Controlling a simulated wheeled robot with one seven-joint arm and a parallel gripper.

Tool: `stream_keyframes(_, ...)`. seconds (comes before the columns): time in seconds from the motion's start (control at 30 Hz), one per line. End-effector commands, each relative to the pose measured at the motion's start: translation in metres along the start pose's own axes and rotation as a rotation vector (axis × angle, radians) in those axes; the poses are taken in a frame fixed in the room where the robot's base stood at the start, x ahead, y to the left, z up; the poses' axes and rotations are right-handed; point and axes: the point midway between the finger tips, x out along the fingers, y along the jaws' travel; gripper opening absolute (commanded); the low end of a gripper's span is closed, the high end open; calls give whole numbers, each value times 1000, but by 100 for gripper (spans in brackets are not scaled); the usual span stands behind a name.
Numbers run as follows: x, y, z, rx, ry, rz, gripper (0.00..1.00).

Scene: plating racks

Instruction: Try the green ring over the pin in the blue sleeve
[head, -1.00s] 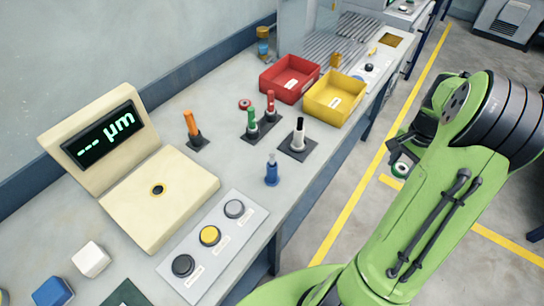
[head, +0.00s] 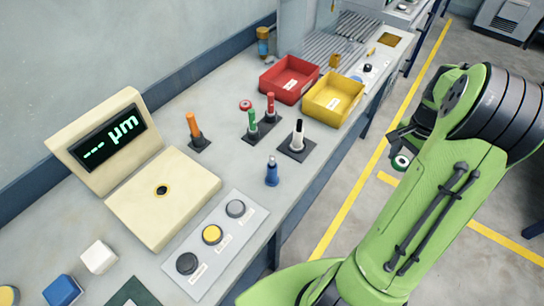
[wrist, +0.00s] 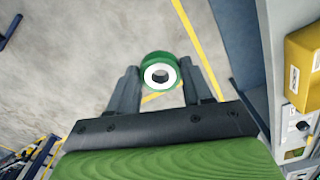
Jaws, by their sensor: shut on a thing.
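My gripper (wrist: 161,88) is shut on the green ring (wrist: 160,58), which has a white inner part and a dark hole. In the head view my gripper (head: 396,150) is off the right side of the bench, over the floor, with the ring (head: 401,162) at its fingers. The blue sleeve (head: 272,175) stands upright near the bench's front edge, with a pale metal pin (head: 272,160) at its top. My gripper is well to the right of it and apart from it.
Orange, green, red and white-black posts (head: 297,136) stand on dark bases behind the sleeve. A red bin (head: 290,78) and yellow bin (head: 334,99) stand farther along. A gauge with a display (head: 108,138) and a button panel (head: 212,240) are at left. Floor beside the bench is open.

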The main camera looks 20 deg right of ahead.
Motion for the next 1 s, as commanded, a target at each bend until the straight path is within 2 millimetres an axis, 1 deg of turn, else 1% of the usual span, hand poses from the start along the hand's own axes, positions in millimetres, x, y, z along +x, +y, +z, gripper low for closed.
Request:
stream_keyframes(0.03,-5,0,0,0,1,0,25)
stream_keyframes(0.57,-29,0,0,-1,2,-1,25)
stream_keyframes(1.0,-27,-1,0,-5,1,0,25)
